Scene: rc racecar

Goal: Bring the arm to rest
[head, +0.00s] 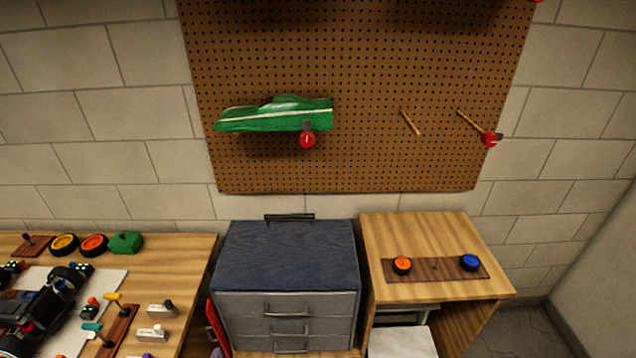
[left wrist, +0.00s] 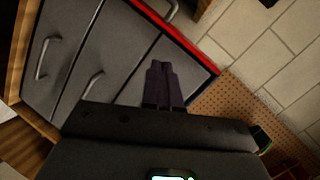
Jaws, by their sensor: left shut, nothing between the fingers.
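My left gripper (left wrist: 161,67) shows in the left wrist view, its two dark fingers shut together with nothing between them. It points toward the grey drawer fronts (left wrist: 117,50) of the chest, whose size of gap to the fingers I cannot tell. I cannot make out the left gripper clearly in the head view. My right gripper is in neither view.
A green car body (head: 275,115) hangs on the pegboard (head: 360,60).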

